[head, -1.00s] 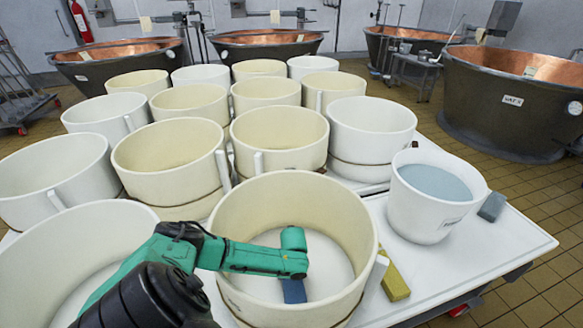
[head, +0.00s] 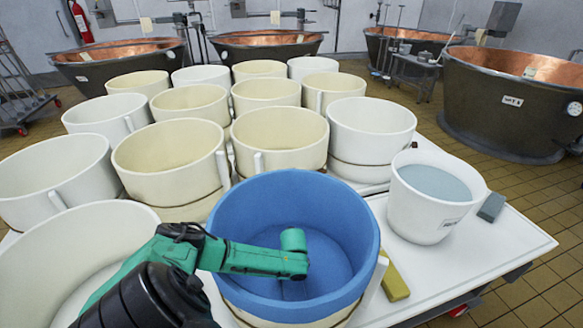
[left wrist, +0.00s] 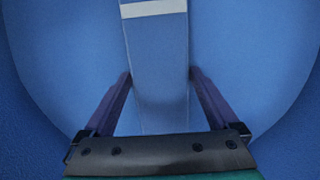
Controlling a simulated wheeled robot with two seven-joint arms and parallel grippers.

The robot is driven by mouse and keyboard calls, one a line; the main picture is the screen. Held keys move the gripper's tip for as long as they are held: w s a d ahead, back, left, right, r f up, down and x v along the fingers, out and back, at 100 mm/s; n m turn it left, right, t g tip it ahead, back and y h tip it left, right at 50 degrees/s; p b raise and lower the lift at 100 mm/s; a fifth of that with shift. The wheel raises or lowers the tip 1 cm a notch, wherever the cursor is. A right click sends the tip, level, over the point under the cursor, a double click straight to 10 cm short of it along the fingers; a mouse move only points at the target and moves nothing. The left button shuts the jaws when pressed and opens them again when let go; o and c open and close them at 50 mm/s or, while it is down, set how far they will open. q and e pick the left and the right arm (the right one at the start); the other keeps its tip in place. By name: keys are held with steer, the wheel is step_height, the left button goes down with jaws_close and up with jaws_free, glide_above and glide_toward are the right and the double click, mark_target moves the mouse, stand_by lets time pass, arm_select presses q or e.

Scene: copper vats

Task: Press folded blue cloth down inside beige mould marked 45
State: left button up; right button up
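The mould (head: 330,318) stands at the front of the table, beige outside. Blue cloth (head: 340,215) lines its inner wall, rim and floor. I cannot read a number on it. My left gripper (left wrist: 160,74) reaches down inside the mould, with its fingers hidden below the green wrist in the head view. In the left wrist view its two fingers touch both sides of a folded blue cloth strip (left wrist: 158,50) with a white band. Blue lining surrounds the strip there. My right gripper is in neither view.
Several cream and white moulds (head: 165,150) crowd behind and left. A white bucket (head: 430,225) of bluish liquid stands right, beside a grey block (head: 492,207). A yellow block (head: 394,282) lies near the mould. The table's right corner is clear. Copper vats (head: 515,100) stand beyond.

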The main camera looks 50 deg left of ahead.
arm_select(q)
steer(key=shift+r, duration=0.3)
step_height(320, 180, up, 14)
steer(key=s+d+p, duration=0.1)
steer(key=p, duration=0.1)
steer(key=shift+d+f+p, duration=0.15)
steer(key=shift+d+p, duration=0.2)
steer(key=shift+p, duration=0.05)
